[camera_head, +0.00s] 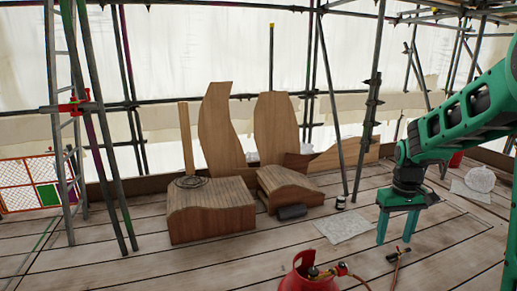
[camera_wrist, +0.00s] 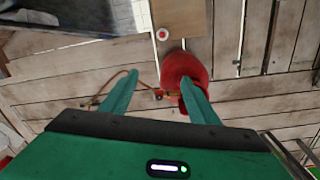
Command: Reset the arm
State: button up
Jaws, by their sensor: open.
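My gripper (camera_head: 397,226) is green with two long fingers and hangs on the right in the head view, pointing down above the plank floor. In the wrist view its two fingers (camera_wrist: 160,95) stand well apart, so it is open. Nothing is held between them. A red gas bottle (camera_head: 312,276) stands on the floor in the head view, cut by the bottom edge. In the wrist view the red bottle (camera_wrist: 184,66) shows behind the right finger, which partly hides it.
A torch with a hose (camera_head: 396,254) lies below my gripper. Two wooden blocks (camera_head: 212,222) (camera_head: 290,186) stand in the middle, with tall shaped boards behind. Scaffold poles (camera_head: 368,110) rise around. A pale sheet (camera_head: 344,227) and a red bucket (camera_head: 455,160) are on the floor.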

jog(key=s+d+r+m, duration=0.1)
jog(key=s+r+m, duration=0.1)
jog(key=s, duration=1.3)
jog(key=s+r+m, duration=0.3)
jog(key=s+m, duration=0.1)
jog(key=s, duration=1.1)
jog(key=shift+d+m+y, duration=0.3)
jog(key=shift+d, duration=0.05)
jog(key=shift+w+r, duration=0.1)
jog(key=shift+w+f, duration=0.25)
jog(key=shift+w, duration=0.35)
